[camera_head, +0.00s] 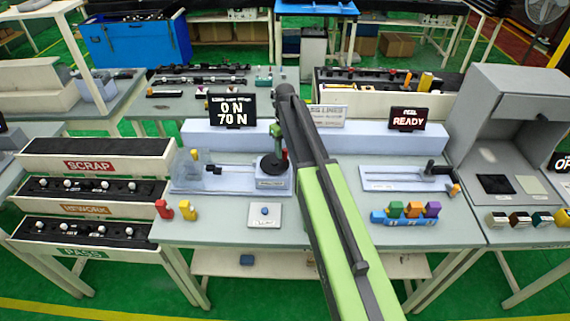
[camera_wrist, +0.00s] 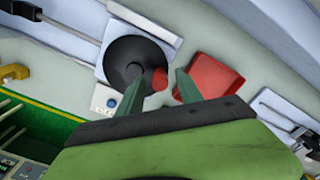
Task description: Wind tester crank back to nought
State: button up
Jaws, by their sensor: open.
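The tester (camera_head: 195,181) stands at the left of the bench, with its black crank disc (camera_head: 270,167) at its right end. The disc also shows in the wrist view (camera_wrist: 125,54), with a red knob (camera_wrist: 158,79) near its rim. My gripper (camera_head: 278,148) points down over the crank. In the wrist view its two green fingers (camera_wrist: 160,83) are open, with the red knob showing between their tips. I cannot tell whether either finger touches it. The display (camera_head: 232,110) behind the tester reads 0 N above 70 N.
A red block-like thing (camera_wrist: 214,78) lies just right of the fingers in the wrist view. A small plate with a blue button (camera_head: 264,212) is in front of the tester. Red and yellow clips (camera_head: 163,208) sit at left. A READY screen (camera_head: 408,118) stands at right.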

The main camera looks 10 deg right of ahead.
notch_tip(320, 180, down, 2)
jog(key=shift+f+b, duration=0.1)
jog(key=shift+b, duration=0.35)
grip_shut()
jog(key=shift+w, duration=0.1)
